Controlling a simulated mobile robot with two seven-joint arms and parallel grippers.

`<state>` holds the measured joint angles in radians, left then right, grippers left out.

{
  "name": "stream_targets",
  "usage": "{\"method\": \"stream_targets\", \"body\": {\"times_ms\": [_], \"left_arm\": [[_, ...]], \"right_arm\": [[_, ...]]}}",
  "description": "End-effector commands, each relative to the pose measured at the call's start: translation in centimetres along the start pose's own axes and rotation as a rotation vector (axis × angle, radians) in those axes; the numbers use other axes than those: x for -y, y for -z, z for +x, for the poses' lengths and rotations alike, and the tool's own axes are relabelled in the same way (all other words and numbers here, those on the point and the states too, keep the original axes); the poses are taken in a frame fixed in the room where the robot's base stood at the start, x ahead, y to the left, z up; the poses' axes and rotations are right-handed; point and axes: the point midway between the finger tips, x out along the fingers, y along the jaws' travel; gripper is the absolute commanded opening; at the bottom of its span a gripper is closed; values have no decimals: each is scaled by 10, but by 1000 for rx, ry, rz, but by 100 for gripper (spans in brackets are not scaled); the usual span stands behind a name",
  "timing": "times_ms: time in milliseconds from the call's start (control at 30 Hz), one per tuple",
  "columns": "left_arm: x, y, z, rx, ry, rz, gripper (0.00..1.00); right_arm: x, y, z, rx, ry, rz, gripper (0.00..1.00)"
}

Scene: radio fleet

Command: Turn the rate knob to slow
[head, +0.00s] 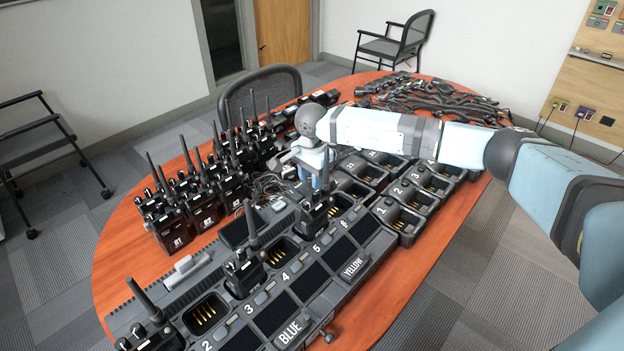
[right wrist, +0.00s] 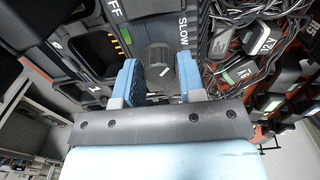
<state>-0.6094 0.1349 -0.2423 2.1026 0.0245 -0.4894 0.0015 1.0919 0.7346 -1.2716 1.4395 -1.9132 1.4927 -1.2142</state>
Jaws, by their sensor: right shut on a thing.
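The rate knob (right wrist: 159,58) is a dark round ribbed knob in the right wrist view, with a small light mark on its face. The printed word SLOW (right wrist: 183,28) is beside it to the right, and letters ending in FF (right wrist: 113,10) are to its upper left. My right gripper (right wrist: 157,82) has its two blue fingers on either side of the knob and is shut on it. In the head view my right gripper (head: 318,172) reaches down at the far end of the charger bank, and the knob is hidden there. My left gripper is not in view.
A charger bank (head: 225,326) with numbered slots holds several radios. More radios (head: 178,225) stand upright to its left. Single chargers (head: 398,222) sit close on the right, and tangled cables (head: 425,97) lie at the back. The table's left edge (head: 118,240) is bare.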

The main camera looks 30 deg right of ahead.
Motion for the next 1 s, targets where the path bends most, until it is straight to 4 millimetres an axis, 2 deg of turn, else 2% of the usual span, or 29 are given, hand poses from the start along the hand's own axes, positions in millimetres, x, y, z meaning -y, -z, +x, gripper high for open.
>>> {"method": "stream_targets", "body": {"times_ms": [600, 633, 733, 1000], "left_arm": [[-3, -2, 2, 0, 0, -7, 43], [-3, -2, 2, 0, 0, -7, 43], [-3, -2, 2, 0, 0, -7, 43], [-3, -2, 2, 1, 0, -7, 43]], "right_arm": [[0, 0, -1, 0, 1, -43, 13], [0, 0, -1, 0, 1, -43, 39], [0, 0, -1, 0, 1, -43, 62], [0, 0, -1, 0, 0, -42, 62]]}}
